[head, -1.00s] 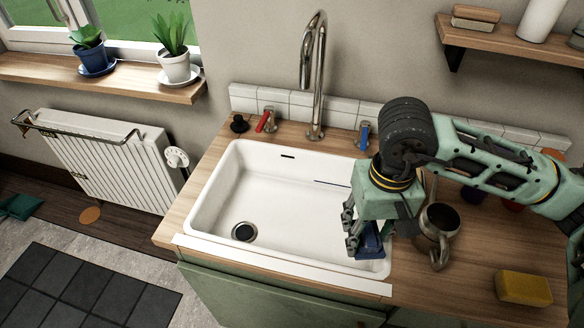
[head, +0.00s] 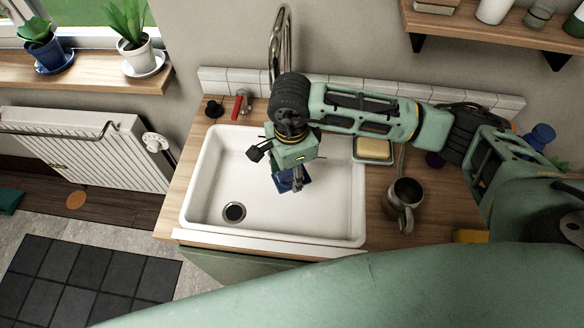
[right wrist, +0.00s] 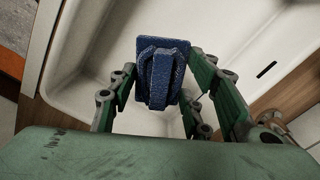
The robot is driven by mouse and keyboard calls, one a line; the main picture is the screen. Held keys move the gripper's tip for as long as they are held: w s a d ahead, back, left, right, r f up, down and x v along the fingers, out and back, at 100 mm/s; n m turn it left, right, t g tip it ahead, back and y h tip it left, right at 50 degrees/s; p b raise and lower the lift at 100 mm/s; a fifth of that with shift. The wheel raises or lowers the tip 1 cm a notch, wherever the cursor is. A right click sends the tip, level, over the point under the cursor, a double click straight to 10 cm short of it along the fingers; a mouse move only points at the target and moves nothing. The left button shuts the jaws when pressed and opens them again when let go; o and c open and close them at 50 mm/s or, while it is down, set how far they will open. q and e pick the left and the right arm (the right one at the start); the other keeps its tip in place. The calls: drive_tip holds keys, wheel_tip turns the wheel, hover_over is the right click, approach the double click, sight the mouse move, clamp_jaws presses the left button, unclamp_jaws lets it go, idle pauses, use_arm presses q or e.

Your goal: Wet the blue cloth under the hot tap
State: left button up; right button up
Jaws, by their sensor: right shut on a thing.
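The blue cloth (head: 290,183) is folded and held in my right gripper (head: 292,174), over the middle of the white sink (head: 205,190). In the right wrist view the cloth (right wrist: 160,75) sits between the two fingers of the gripper (right wrist: 158,92), which are shut on it. The tall chrome spout (head: 281,45) rises behind the sink, and my right wrist hides its lower part. The red-handled tap (head: 240,104) stands at the back left of the sink. The blue-handled tap is hidden behind my arm. My left gripper is out of view.
A metal mug (head: 403,200) stands on the counter right of the sink. A dish with a yellow bar (head: 374,149) is near the sink's back right corner. A black knob (head: 214,109) is left of the red tap. Potted plants (head: 134,40) stand on the sill.

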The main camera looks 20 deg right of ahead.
drive_tip(key=w+f+b, duration=0.2)
drive_tip(key=f+b, duration=0.1)
drive_tip(key=f, duration=0.1)
drive_tip(key=w+f+b, duration=0.2)
drive_tip(key=f+b, duration=0.2)
drive_tip(key=f, duration=0.1)
drive_tip(key=w+a+f+b, duration=0.1)
drive_tip(key=w+f+b, duration=0.1)
drive_tip(key=f+b, duration=0.2)
drive_tip(key=shift+w+f, duration=0.3)
drive_tip(key=shift+f, duration=0.4)
use_arm(q)
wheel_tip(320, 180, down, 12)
drive_tip(key=b, duration=0.1)
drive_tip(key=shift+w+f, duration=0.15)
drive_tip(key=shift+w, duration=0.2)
use_arm(e)
drive_tip(key=shift+d+f, duration=0.1)
drive_tip(key=shift+f, duration=0.45)
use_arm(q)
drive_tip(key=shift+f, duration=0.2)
use_arm(e)
drive_tip(key=shift+f, duration=0.2)
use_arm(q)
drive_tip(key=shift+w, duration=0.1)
use_arm(e)
drive_tip(key=o, duration=1.1)
drive_tip(key=shift+r, duration=0.15)
wheel_tip(320, 180, up, 7)
drive_tip(key=shift+r, duration=0.15)
